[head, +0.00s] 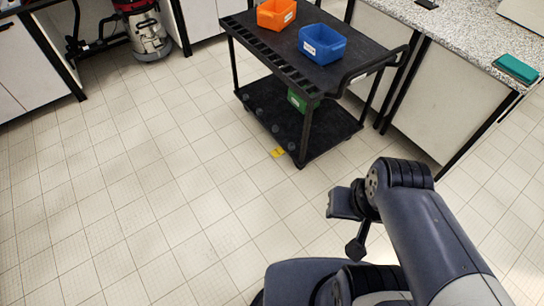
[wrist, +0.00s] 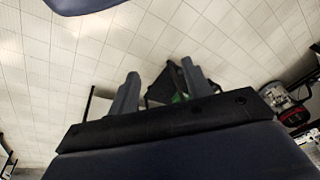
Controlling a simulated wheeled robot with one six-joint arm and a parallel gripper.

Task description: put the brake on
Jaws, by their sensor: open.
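The black cart (head: 268,110) stands on the tiled floor ahead of me. A small yellow piece (head: 278,152), which looks like a brake pedal, sits low at the cart's near corner, close to the floor. Its exact position, up or down, is too small to tell. My gripper (head: 346,226) is open and empty, well to the right of and nearer than the yellow piece, apart from the cart. In the wrist view, my two fingers (wrist: 160,80) are spread, with part of the cart (wrist: 161,87) beyond them; the yellow piece cannot be made out there.
An orange bin (head: 276,14) and a blue bin (head: 322,44) stand on the cart's top; a green item (head: 300,100) is on its lower shelf. A bench (head: 470,36) stands at right, a vacuum (head: 148,32) at back left. The floor at left is clear.

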